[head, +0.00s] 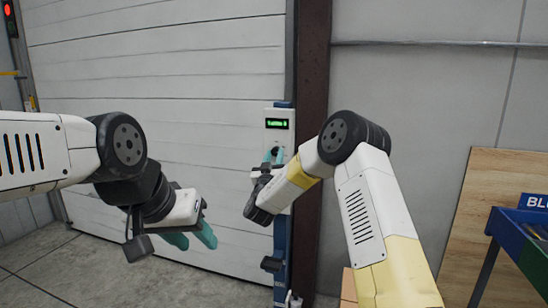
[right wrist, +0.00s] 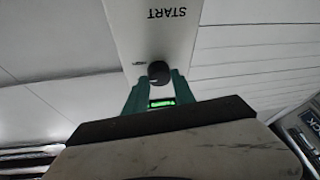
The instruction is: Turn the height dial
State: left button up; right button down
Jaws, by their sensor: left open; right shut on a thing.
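The height dial is a round black knob (right wrist: 158,72) on a pale control panel (right wrist: 150,25), below upside-down START lettering in the right wrist view. My right gripper (right wrist: 155,88) has its teal fingers shut on the sides of the dial. The panel also shows in the head view (head: 279,136), with a lit green display (head: 276,123) whose text is too small to read surely. There the right gripper (head: 273,155) reaches the panel just below the display, and the arm partly hides the dial. My left gripper (head: 191,240) is open and empty, low in front of the door.
The panel stands on a blue post (head: 281,245) beside a brown column (head: 311,60). A white slatted door (head: 150,60) fills the left. A wooden board (head: 490,195) and a blue-and-green bin (head: 528,235) are at the right. A red lamp (head: 7,9) glows top left.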

jog(key=shift+a+m+h, duration=0.1)
jog(key=shift+m+h, duration=0.3)
jog(key=shift+m, duration=0.2)
jog(key=shift+a+m+g+h, duration=0.1)
jog(key=shift+m+g+h, duration=0.1)
jog(key=shift+m+h, duration=0.8)
jog(key=shift+m+g+h, duration=0.2)
jog(key=shift+m+h, duration=0.2)
jog(key=shift+m, duration=1.2)
jog(key=shift+a+m+g+h, duration=0.1)
jog(key=shift+m+g+h, duration=0.1)
jog(key=shift+m+h, duration=0.8)
jog(key=shift+m+y, duration=0.3)
jog(key=shift+m, duration=0.2)
jog(key=c, duration=1.1)
grip_release()
jog(key=shift+o, duration=0.2)
jog(key=v, duration=0.7)
jog(key=shift+s, duration=0.3)
jog(key=shift+a+f, duration=0.1)
jog(key=shift+f, duration=0.05)
